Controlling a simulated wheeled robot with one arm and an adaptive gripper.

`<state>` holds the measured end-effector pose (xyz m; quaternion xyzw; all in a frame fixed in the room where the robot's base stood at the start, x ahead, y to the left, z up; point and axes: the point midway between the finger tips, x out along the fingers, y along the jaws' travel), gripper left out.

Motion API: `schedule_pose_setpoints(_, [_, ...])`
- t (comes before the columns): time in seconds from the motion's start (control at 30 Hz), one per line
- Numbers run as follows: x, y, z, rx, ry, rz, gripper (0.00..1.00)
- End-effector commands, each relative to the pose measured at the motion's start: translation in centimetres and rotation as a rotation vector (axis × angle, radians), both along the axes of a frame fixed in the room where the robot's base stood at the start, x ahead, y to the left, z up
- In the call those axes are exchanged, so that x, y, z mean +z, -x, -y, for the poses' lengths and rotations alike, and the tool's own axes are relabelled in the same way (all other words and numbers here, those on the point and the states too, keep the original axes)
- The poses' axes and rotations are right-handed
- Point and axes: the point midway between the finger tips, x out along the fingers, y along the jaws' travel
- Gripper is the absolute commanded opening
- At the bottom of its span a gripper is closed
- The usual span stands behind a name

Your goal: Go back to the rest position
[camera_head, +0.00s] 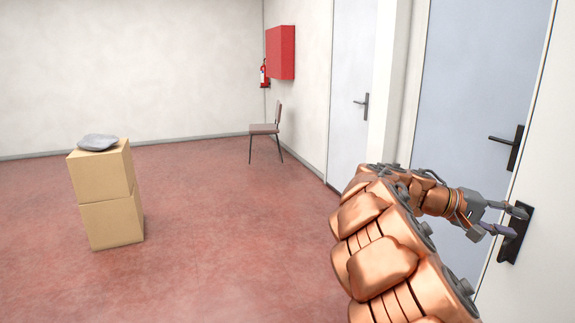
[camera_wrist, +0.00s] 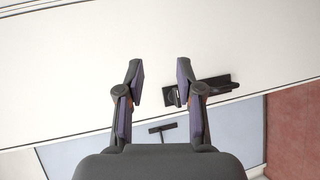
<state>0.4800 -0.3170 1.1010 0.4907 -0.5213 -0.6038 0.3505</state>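My copper-coloured arm reaches in from the lower right in the head view. My gripper (camera_head: 518,220) is at the black handle (camera_head: 516,246) on a white door panel (camera_head: 548,180) at the right edge. In the wrist view my gripper (camera_wrist: 160,70) has its two dark fingers apart, with only white panel between the tips.
A pale blue door (camera_head: 470,80) with a black lever (camera_head: 507,145) stands behind my gripper. Another pale door (camera_head: 350,80) is farther along the wall. A chair (camera_head: 265,129), a red cabinet (camera_head: 281,52), and two stacked boxes (camera_head: 112,218) under a grey parcel (camera_head: 97,142) stand across open red floor (camera_head: 210,220).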

Motion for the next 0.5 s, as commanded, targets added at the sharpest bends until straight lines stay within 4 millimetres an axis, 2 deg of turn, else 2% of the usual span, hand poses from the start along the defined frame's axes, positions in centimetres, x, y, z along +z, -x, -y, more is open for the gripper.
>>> schedule_pose_setpoints(0.03, [1.0,2.0,-0.5,-0.021,-0.041,0.020,0.36])
schedule_pose_setpoints(0.17, [0.8,6.1,-1.8,-0.057,-0.167,0.061,0.36])
schedule_pose_setpoints(0.37, [-1.0,11.4,-5.2,-0.075,-0.386,0.119,0.36])
schedule_pose_setpoints(0.5, [-2.9,14.7,-8.6,-0.069,-0.553,0.148,0.36])
